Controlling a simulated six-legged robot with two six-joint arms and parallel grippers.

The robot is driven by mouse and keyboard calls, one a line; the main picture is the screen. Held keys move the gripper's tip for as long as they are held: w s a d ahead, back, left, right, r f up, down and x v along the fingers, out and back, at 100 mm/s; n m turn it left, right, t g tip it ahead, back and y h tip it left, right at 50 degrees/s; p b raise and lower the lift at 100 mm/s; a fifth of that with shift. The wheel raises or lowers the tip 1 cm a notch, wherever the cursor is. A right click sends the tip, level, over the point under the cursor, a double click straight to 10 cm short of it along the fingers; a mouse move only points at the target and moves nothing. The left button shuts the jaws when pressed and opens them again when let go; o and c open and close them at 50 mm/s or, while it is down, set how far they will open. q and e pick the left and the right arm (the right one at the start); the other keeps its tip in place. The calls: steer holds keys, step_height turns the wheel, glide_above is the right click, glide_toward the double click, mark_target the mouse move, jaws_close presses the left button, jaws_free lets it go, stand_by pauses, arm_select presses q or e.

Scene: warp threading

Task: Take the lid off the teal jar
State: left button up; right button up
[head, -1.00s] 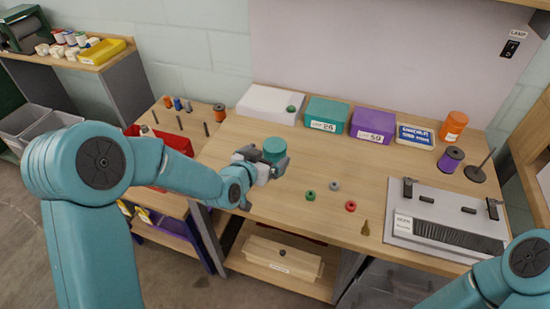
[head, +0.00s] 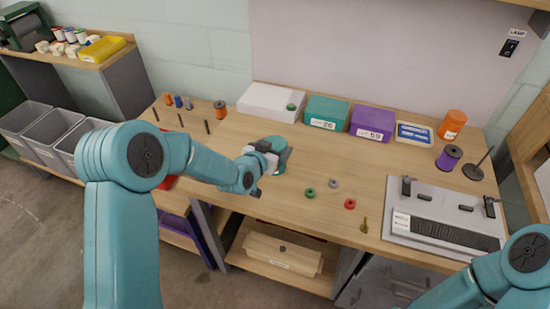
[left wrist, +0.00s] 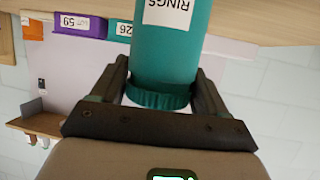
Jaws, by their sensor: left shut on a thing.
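The teal jar (left wrist: 172,55) with a white label reading RINGS shows in the left wrist view, where the picture is upside down. Its ribbed teal lid (left wrist: 158,97) sits on its top end. In the head view the jar (head: 276,141) is mostly hidden behind my left gripper (head: 278,157), over the left part of the bench. My left gripper's fingers (left wrist: 161,78) are on both sides of the lid, shut on it. The lid meets the jar body with no clear gap. The jar's bottom is out of the wrist view. My right arm enters at lower right; its gripper is out of view.
Green (head: 309,193), grey (head: 333,183) and red (head: 350,204) rings lie on the bench (head: 285,220) right of the gripper. A teal box (head: 326,112), purple box (head: 372,124) and white case (head: 268,103) stand behind. A grey loom-like board (head: 440,215) lies at right.

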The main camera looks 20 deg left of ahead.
arm_select(q)
steer(key=shift+r, duration=0.15)
step_height(320, 180, up, 20)
steer(key=shift+f+p, duration=0.1)
steer(key=shift+p, duration=1.05)
